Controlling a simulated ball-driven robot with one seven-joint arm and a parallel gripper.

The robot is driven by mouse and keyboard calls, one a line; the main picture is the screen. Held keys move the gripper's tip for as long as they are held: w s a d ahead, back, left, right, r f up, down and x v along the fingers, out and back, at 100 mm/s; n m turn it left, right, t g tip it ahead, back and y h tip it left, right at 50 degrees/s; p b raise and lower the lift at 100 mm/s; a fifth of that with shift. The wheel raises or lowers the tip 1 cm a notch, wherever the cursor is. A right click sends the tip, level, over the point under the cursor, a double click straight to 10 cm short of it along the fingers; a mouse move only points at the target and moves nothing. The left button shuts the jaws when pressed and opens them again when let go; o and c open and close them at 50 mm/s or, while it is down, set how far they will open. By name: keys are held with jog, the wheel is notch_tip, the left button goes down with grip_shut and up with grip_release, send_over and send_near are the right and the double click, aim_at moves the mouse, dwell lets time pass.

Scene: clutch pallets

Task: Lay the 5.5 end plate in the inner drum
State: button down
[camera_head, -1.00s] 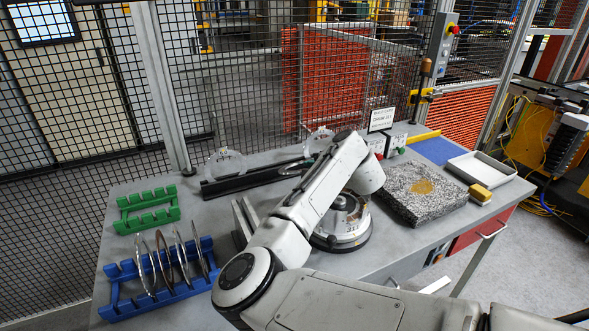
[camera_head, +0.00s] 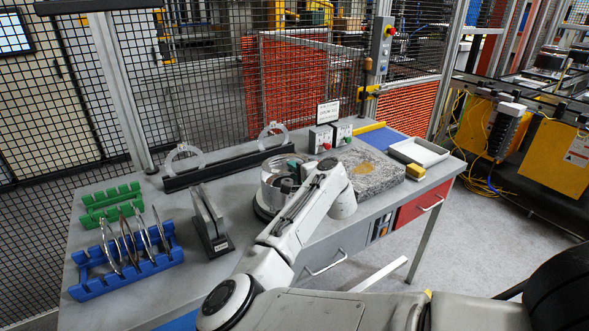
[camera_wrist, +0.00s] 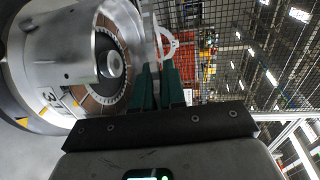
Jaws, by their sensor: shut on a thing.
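The drum (camera_head: 272,188) is a silver cylinder standing on the table, partly behind my arm. In the wrist view the drum (camera_wrist: 60,45) fills the left side, with a brown-faced ring and a round hub inside it. My gripper (camera_wrist: 158,72) has green fingers shut on a thin plate (camera_wrist: 149,30), which shows nearly edge-on beside the drum's opening. I cannot read the plate's thickness or tell whether it touches the drum. In the head view my arm mostly hides my gripper (camera_head: 291,178) and the plate.
A blue rack (camera_head: 150,268) holds several upright plates; a green rack (camera_head: 110,203) looks empty. A dark stand (camera_head: 214,240) is left of the drum. A black rail (camera_head: 230,168) with two clear rings lies behind. A granite block (camera_head: 372,178) and white tray (camera_head: 425,152) stand to the right.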

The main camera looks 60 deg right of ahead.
aim_at(295, 185)
jog(key=shift+f+b, duration=2.05)
jog(key=shift+f, duration=0.75)
jog(key=c, duration=1.1)
grip_release()
jog(key=shift+s+f, duration=0.1)
jog(key=shift+f, duration=0.5)
jog(key=p+v, duration=0.1)
jog(key=v, duration=0.5)
jog(key=shift+s+a+r+p, duration=0.25)
jog(key=shift+r+p, duration=0.85)
jog(key=shift+r, duration=0.5)
jog(key=shift+s+a+r+p, duration=0.2)
jog(key=shift+r+p, duration=0.9)
jog(key=shift+r, duration=0.5)
jog(key=shift+s+a+r+p, duration=0.15)
jog(key=shift+s+r+p, duration=0.1)
jog(key=shift+r+p, duration=1.1)
jog(key=shift+r+b, duration=0.2)
jog(key=shift+b, duration=0.1)
